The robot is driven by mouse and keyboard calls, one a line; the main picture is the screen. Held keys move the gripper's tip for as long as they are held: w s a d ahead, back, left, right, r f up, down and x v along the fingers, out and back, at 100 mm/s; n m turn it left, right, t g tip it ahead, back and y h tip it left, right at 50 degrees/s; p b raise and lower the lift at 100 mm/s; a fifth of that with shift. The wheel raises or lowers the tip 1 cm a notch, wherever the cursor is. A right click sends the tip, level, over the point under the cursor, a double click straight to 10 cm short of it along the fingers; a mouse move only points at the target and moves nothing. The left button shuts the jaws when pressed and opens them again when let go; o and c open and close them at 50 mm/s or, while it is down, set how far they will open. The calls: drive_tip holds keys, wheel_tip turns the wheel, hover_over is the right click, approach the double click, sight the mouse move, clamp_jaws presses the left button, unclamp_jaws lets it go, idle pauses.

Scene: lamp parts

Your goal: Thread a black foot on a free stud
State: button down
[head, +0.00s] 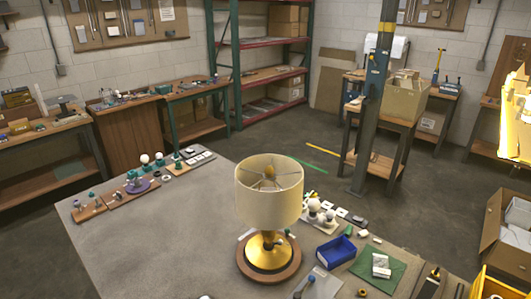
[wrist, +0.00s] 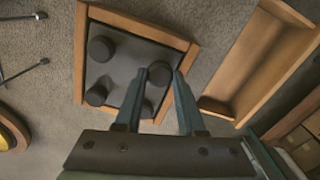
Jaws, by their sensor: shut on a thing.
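In the wrist view my gripper (wrist: 160,80) points down over a wood-rimmed tray with a dark floor (wrist: 137,22). Its narrow fingers are shut on a round black foot (wrist: 160,70) near the tray's right side. I cannot tell whether this foot is lifted clear of the tray floor. Other black feet (wrist: 101,48) lie in the tray to its left and below. The lamp, with a cream shade (head: 269,195) and a brass base (head: 267,252) on a round wooden disc, stands upright in the head view. No free stud can be made out. My gripper is not in the head view.
An empty wooden tray (wrist: 205,103) lies right of the feet tray. Two thin dark rods with knobbed ends (wrist: 42,61) lie at left. On the grey table (head: 170,235) a blue bin (head: 336,250) and a green mat (head: 397,272) sit right of the lamp.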

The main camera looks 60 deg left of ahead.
drive_tip(key=shift+f, duration=0.6)
idle(1.1)
drive_tip(key=c, duration=1.1)
unclamp_jaws()
clamp_jaws()
drive_tip(key=shift+s+d+f, duration=0.15)
drive_tip(key=shift+f, duration=0.05)
drive_tip(key=m+p, duration=0.1)
drive_tip(key=m, duration=0.2)
drive_tip(key=shift+r, duration=0.1)
drive_tip(key=m+p, duration=0.1)
drive_tip(key=m, duration=0.3)
